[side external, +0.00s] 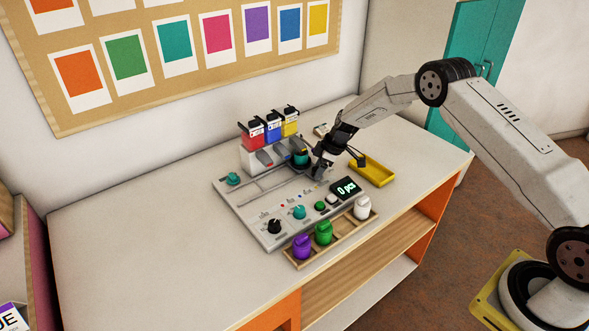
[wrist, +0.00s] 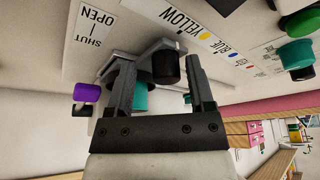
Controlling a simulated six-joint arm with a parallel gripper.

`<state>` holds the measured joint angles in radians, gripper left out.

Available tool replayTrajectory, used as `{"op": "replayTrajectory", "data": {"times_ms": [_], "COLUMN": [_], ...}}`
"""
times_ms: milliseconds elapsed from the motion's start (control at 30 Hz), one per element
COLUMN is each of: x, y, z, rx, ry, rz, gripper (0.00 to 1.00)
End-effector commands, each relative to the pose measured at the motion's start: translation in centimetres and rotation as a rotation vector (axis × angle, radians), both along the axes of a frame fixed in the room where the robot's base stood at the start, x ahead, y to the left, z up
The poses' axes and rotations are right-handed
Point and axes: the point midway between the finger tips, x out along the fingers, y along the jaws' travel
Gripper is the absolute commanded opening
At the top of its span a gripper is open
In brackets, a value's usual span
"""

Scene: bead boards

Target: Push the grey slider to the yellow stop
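My gripper (side external: 319,173) is low over the right end of the long slot on the bead board (side external: 262,226). In the wrist view its two fingers (wrist: 158,62) stand apart. A dark grey knob (wrist: 166,68), apparently the grey slider's handle, shows between them, with gaps on both sides; contact cannot be told. In the side view the gripper hides the slider. The yellow stop's dot (wrist: 205,36) and YELLOW label (wrist: 184,20) are close to the knob in the wrist view. A teal cup (side external: 300,158) stands just left of the gripper.
Red (side external: 252,135), blue (side external: 273,129) and yellow (side external: 290,124) hoppers stand behind the slot. Purple (side external: 301,247), green (side external: 323,232) and white (side external: 362,208) pots stand in front. A display (side external: 345,188) reads 0 pcs. A yellow tray (side external: 373,170) lies right.

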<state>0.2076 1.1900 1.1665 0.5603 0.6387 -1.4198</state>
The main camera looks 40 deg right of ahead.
Motion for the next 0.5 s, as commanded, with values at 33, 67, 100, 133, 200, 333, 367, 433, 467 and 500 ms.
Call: {"op": "replayTrajectory", "data": {"times_ms": [33, 67, 100, 133, 200, 333, 367, 433, 467, 500], "x": [0.02, 0.03, 0.04, 0.04, 0.06, 0.06, 0.06, 0.03, 0.0, -0.05], "y": [0.14, 0.17, 0.21, 0.23, 0.27, 0.31, 0.31, 0.27, 0.24, 0.19], "z": [0.01, 0.03, 0.03, 0.04, 0.05, 0.12, 0.17, 0.36, 0.47, 0.65], "rx": [0.001, 0.001, 0.001, 0.001, 0.002, 0.002, 0.002, 0.003, 0.003, 0.003], "ry": [0.0, -0.001, 0.0, 0.0, -0.001, -0.001, -0.001, -0.002, -0.002, -0.002], "rz": [0.001, 0.002, 0.003, 0.003, 0.003, 0.003, 0.003, 0.004, 0.004, 0.004], "gripper": [0.73, 0.73, 0.73, 0.73, 0.73, 0.73, 0.73, 0.73, 0.73, 0.73]}}
